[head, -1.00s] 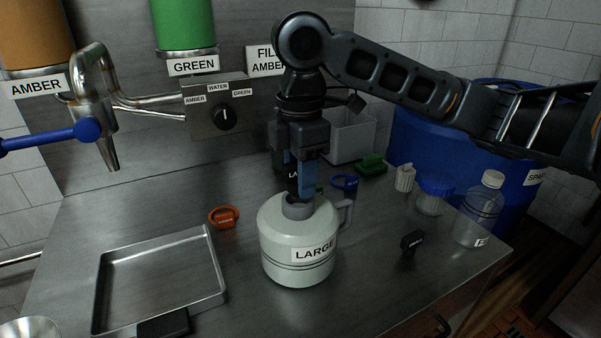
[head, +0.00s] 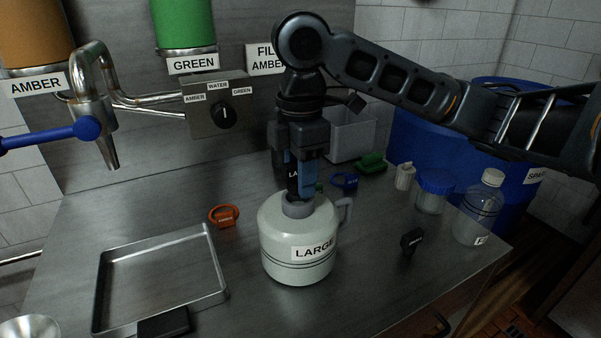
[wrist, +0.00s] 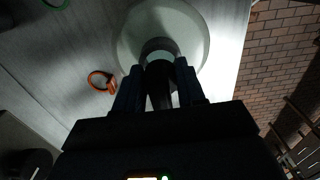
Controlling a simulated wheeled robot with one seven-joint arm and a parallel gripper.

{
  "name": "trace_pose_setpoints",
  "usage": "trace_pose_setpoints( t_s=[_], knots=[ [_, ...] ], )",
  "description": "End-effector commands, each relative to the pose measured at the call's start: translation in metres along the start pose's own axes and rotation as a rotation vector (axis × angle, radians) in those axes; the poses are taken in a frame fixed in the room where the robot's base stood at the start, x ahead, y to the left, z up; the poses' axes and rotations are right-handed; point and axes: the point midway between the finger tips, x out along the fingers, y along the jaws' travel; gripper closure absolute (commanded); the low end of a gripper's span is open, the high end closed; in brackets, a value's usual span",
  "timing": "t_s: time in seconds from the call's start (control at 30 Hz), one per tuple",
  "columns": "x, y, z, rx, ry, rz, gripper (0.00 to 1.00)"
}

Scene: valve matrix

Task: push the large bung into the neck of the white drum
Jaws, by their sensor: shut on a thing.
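The white drum (head: 283,262), labelled LARGE, stands upright on the steel worktop with its handle on the right. Its grey neck (head: 297,210) points up and also shows in the wrist view (wrist: 158,46). My gripper (head: 302,192) points straight down right over the neck. It is shut on a dark piece, taken as the large bung (wrist: 160,74), seen between the fingers in the wrist view. The fingers largely hide the bung in the head view. Its lower end is at the neck, but I cannot tell how deep it sits.
An orange ring-shaped tag (head: 224,215) lies left of the drum, and a shallow metal tray (head: 213,262) lies further left. A black piece (head: 411,241), a clear bottle (head: 480,212) and a blue-lidded jar (head: 434,193) stand to the right. A grey bin (head: 352,137) is behind.

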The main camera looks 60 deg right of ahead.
Motion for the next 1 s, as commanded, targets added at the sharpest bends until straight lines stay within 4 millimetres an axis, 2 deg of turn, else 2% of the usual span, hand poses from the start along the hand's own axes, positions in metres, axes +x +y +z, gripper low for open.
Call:
trace_pose_setpoints(
  t_s=[0.6, 0.63, 0.9, 1.0],
  knots=[
    [0.015, 0.000, 0.000, 0.000, 0.000, -0.001, 0.90],
    [0.014, 0.000, 0.000, 0.000, 0.000, -0.001, 0.58],
    [0.014, 0.000, 0.000, 0.000, 0.000, -0.001, 0.32],
    [0.014, 0.000, 0.000, 0.000, 0.000, -0.001, 0.31]
  ],
)
